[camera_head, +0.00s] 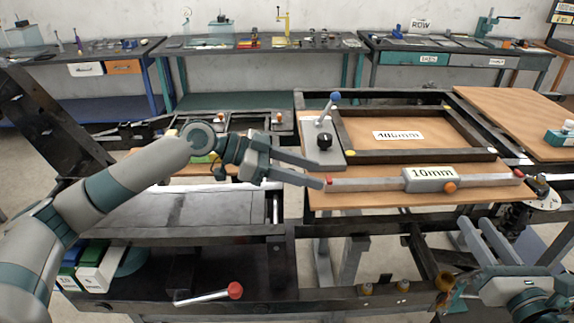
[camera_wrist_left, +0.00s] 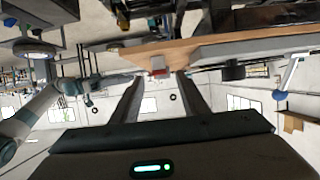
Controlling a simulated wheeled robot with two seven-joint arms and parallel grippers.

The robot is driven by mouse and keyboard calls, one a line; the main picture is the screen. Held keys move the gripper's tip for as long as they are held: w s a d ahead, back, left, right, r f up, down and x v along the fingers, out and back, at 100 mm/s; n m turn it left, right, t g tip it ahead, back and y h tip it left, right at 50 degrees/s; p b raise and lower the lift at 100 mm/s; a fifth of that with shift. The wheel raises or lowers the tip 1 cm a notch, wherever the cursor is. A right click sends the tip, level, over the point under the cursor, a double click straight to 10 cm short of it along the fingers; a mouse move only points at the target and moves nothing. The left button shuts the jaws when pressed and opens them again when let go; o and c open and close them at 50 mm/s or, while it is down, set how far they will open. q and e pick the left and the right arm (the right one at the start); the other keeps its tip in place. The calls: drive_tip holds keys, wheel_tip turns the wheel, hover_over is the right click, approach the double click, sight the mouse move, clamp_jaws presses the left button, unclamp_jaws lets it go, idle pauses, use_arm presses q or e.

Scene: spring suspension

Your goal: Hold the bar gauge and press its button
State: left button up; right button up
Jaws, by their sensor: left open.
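The bar gauge is a long grey bar (camera_head: 366,184) with red tips and a grey box marked 10mm (camera_head: 418,174). It lies along the front of a wooden board. Its orange button (camera_head: 450,187) is on the box's front edge. My left gripper (camera_head: 320,175) is open, with its fingertips at the bar's left end. My right gripper (camera_head: 474,220) is open and empty at the lower right, below and apart from the gauge.
A dark frame marked 400mm (camera_head: 397,135) stands behind the gauge. A grey plate with a blue-knobbed lever (camera_head: 335,97) and a black knob (camera_head: 324,141) is near my left fingers. A red-knobbed lever (camera_head: 235,290) is at the lower front. A round dial (camera_head: 541,202) sits right.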

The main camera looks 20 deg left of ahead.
sight(337, 181)
use_arm(q)
drive_tip(key=x, duration=0.6)
drive_tip(key=shift+w+d+f, duration=0.1)
drive_tip(key=shift+w+d, duration=0.05)
drive_tip(key=shift+d, duration=0.15)
clamp_jaws()
idle(0.9)
